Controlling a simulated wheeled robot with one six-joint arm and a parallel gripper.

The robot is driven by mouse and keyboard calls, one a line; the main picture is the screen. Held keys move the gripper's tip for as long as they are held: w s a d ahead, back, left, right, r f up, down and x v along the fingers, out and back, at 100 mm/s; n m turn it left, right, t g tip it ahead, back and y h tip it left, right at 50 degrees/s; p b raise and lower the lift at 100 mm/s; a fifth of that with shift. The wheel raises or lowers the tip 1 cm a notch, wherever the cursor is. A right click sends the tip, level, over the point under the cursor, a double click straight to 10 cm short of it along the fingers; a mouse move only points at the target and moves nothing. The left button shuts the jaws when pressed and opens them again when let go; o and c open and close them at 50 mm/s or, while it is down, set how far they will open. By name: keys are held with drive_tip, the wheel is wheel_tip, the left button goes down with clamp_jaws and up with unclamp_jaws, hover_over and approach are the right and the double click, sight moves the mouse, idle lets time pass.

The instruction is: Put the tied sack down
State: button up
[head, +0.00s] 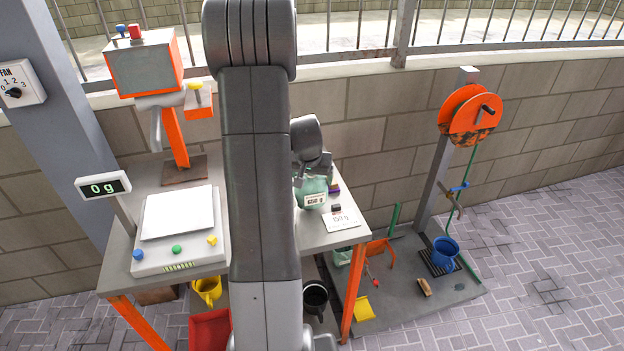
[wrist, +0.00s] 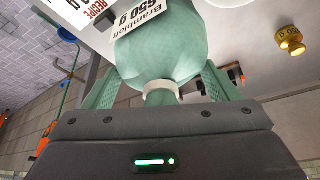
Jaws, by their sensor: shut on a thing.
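The tied sack (head: 311,187) is pale green with a white label. In the head view it is over the right part of the workbench (head: 312,236), partly hidden by my arm. In the wrist view the sack (wrist: 160,45) shows its round body, a label reading 650 g and a pale band at its neck. My gripper (head: 316,168) is above the sack in the head view. In the wrist view my gripper (wrist: 161,88) has its green fingers on either side of the neck, shut on it. I cannot tell whether the sack's bottom touches the bench.
A white recipe card (head: 342,221) lies close to the sack at the bench's right end. A scale (head: 177,230) on the left has a display (head: 103,186) showing 0 g. A brass weight (wrist: 290,41) shows in the wrist view. A blue bucket (head: 445,253) stands right.

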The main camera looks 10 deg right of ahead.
drive_tip(key=shift+f, duration=0.65)
drive_tip(key=shift+f, duration=0.2)
drive_tip(key=o, duration=1.4)
drive_tip(key=shift+c, duration=0.2)
drive_tip(key=shift+r, duration=0.2)
